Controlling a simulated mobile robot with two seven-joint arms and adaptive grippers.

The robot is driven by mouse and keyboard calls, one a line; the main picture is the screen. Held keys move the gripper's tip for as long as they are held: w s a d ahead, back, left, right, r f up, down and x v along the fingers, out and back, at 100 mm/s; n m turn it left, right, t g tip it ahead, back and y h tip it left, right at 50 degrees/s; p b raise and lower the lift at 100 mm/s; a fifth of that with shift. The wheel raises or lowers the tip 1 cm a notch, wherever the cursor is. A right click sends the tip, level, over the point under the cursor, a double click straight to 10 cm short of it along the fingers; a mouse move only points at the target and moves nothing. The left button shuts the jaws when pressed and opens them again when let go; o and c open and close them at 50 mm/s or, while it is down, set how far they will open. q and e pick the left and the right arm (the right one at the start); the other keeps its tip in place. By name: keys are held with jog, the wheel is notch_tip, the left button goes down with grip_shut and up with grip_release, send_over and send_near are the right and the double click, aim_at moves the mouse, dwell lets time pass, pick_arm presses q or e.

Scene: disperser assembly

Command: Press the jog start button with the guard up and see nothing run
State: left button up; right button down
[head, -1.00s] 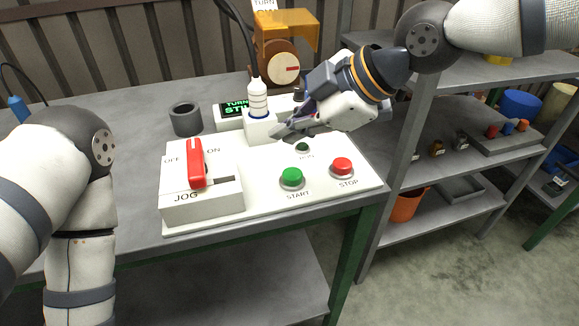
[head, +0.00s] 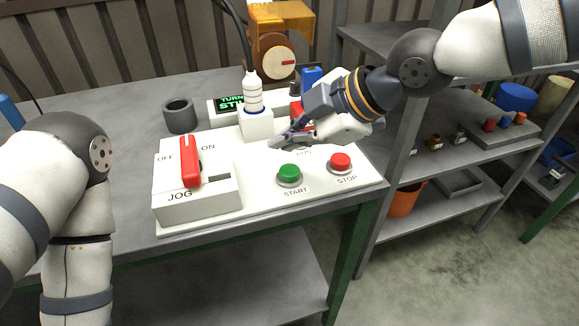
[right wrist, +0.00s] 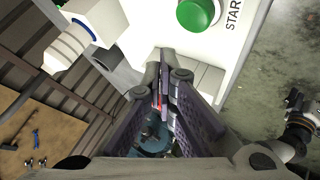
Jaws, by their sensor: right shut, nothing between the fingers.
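The green START button (head: 289,173) sits on the white control panel (head: 262,205), left of the red STOP button (head: 340,162). The red JOG lever (head: 190,162) stands between the OFF and ON marks. The orange guard (head: 282,17) is raised above the brown disc (head: 275,62). My right gripper (head: 274,142) is shut and empty over the panel, behind and above the START button, apart from it. In the right wrist view the START button (right wrist: 199,12) lies beyond the shut fingertips (right wrist: 165,58). The RUN lamp is hidden behind my right gripper. My left gripper is out of view.
A grey ring (head: 180,115) sits at the back left. Shelves (head: 450,195) stand to the right.

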aim_at(288, 173)
jog(key=shift+f, duration=1.45)
dwell(0.3)
jog(key=shift+f, duration=0.4)
jog(key=shift+f, duration=0.95)
dwell(0.7)
jog(key=shift+r, duration=1.35)
jog(key=shift+r, duration=0.1)
jog(key=shift+r+p, duration=0.35)
jog(key=shift+r, duration=2.1)
